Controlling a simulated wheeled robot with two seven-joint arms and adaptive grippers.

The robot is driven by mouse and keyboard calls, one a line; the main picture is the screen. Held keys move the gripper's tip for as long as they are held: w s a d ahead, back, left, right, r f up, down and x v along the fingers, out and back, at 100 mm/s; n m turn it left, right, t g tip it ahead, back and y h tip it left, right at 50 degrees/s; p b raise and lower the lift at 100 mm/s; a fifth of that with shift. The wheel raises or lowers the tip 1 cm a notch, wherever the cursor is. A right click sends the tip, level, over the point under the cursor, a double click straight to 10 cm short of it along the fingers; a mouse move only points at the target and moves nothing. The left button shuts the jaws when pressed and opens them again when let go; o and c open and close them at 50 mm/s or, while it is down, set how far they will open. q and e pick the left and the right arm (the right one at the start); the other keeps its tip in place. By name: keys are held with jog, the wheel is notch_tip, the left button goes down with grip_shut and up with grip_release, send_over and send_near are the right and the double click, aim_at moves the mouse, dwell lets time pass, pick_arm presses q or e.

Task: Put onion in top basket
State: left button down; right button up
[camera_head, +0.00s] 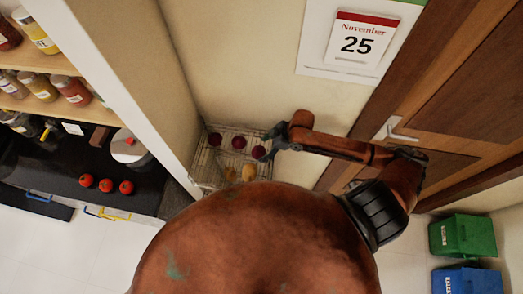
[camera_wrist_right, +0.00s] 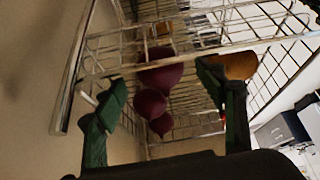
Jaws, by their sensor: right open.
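A wire basket rack (camera_head: 205,170) stands in the corner by the wall. Three dark red onions sit in its top basket: one at the left (camera_head: 214,139), one in the middle (camera_head: 238,142) and one at the right (camera_head: 258,152). My right gripper (camera_head: 268,143) is open at the basket's right side, close to the right onion. In the right wrist view, the open fingers (camera_wrist_right: 163,85) frame the onions, the nearest-looking one (camera_wrist_right: 160,72) between them. I cannot tell whether a finger touches it. My left gripper is not in view.
Yellow-brown potatoes (camera_head: 248,172) lie in the basket's front part. A shelf with jars (camera_head: 40,90) and a counter with three tomatoes (camera_head: 106,185) are at the left. A door (camera_head: 450,110) and green (camera_head: 465,236) and blue bins (camera_head: 468,281) are at the right.

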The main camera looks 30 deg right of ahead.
jog(key=v, duration=0.9)
